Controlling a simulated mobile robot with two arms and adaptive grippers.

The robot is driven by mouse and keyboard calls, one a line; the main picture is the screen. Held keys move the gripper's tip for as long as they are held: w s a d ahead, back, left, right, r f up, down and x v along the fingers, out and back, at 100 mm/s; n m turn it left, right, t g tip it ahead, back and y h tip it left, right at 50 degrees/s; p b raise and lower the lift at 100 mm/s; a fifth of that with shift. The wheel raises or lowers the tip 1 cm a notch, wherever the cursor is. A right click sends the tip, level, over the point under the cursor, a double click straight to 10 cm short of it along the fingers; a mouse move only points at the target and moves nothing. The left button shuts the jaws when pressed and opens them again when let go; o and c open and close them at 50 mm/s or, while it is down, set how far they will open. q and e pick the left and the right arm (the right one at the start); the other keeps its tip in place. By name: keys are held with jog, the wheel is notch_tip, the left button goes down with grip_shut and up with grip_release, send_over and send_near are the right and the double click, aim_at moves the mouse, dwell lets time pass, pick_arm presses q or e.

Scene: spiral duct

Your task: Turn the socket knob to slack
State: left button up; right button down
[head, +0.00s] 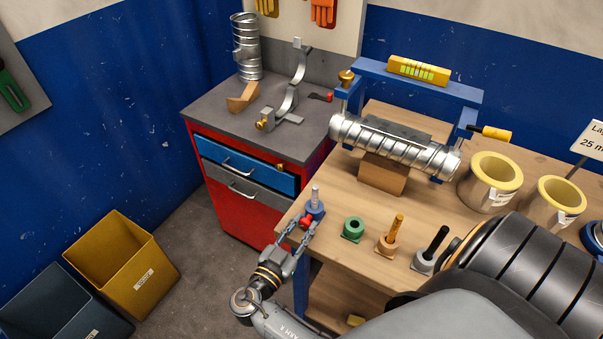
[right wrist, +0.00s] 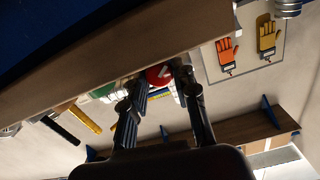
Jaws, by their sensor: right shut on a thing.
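The blue socket (head: 315,209) stands at the left front corner of the wooden bench, with a grey pin (head: 315,193) upright in it. A red knob (head: 305,221) sits on its near side. My right gripper (head: 303,228) reaches up from below, its fingers shut on the red knob. In the right wrist view the red knob (right wrist: 158,75) shows between the fingertips, partly covered by them. Any marking for slack is too small to read. My left gripper is not in view.
A row of sockets in green (head: 353,228), orange (head: 389,243) and grey (head: 424,262) stands to the right along the bench edge. A silver spiral duct (head: 395,146) lies behind. A red drawer cabinet (head: 235,205) stands to the left, bins on the floor.

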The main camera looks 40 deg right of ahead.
jog(key=n+b, duration=0.2)
jog(key=shift+f+n, duration=0.15)
jog(key=shift+n, duration=0.15)
jog(key=shift+w+r+n+b, duration=0.15)
jog(key=shift+n+b, duration=0.55)
jog(key=shift+n, duration=1.1)
jog(key=shift+r, duration=0.1)
jog(key=c, duration=1)
grip_release()
notch_tip(320, 180, up, 10)
jog(key=shift+f, duration=0.1)
